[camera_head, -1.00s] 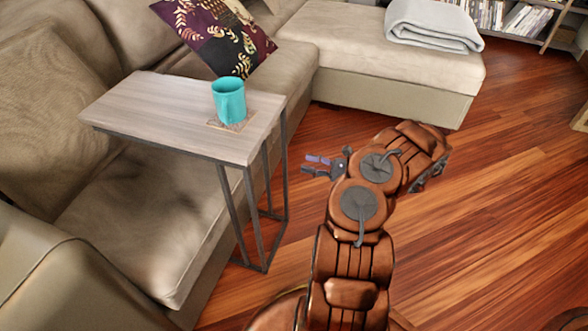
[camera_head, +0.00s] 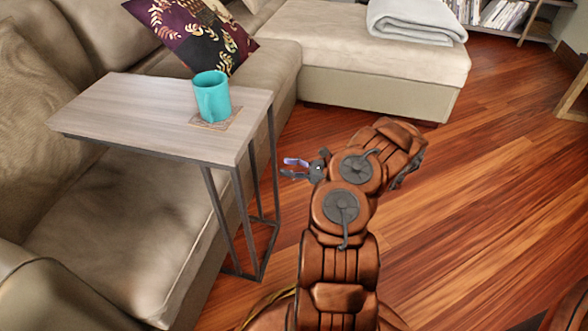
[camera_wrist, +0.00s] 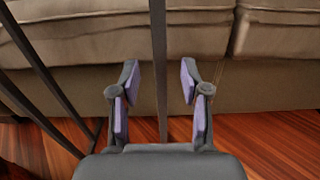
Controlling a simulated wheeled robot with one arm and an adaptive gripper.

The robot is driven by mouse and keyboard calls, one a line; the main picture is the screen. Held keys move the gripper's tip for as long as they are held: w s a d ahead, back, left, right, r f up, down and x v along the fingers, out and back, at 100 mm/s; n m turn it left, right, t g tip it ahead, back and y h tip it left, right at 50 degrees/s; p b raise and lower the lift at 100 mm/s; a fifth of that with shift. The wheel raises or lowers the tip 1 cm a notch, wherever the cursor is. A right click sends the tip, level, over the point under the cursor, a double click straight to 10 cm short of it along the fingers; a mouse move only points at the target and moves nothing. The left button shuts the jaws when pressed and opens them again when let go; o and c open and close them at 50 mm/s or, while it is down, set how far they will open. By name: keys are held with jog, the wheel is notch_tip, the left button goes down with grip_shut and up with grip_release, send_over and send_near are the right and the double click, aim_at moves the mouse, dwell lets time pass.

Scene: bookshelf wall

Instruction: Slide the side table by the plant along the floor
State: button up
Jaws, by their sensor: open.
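The side table (camera_head: 120,98) has a pale wood top and a dark thin metal frame, and it stands over the sofa seat at the left. A teal mug (camera_head: 212,97) sits on a coaster (camera_head: 216,121) near its right edge. My gripper (camera_head: 284,168) is open and empty, just right of the table's legs and below top height. In the wrist view a dark table leg (camera_wrist: 160,60) stands upright between the two fingers of my gripper (camera_wrist: 160,82), beyond the tips, with no contact visible. Other frame bars (camera_wrist: 45,75) slant at the left.
The beige sofa (camera_head: 110,220) lies under and behind the table, and its chaise part (camera_head: 375,65) at the back holds a folded grey blanket (camera_head: 415,20). A patterned cushion (camera_head: 195,35) leans at the back. The wooden floor (camera_head: 480,180) is clear to the right. No plant is in view.

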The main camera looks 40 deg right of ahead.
jog(key=shift+b+x, duration=0.9)
jog(key=shift+x, duration=2)
grip_shut()
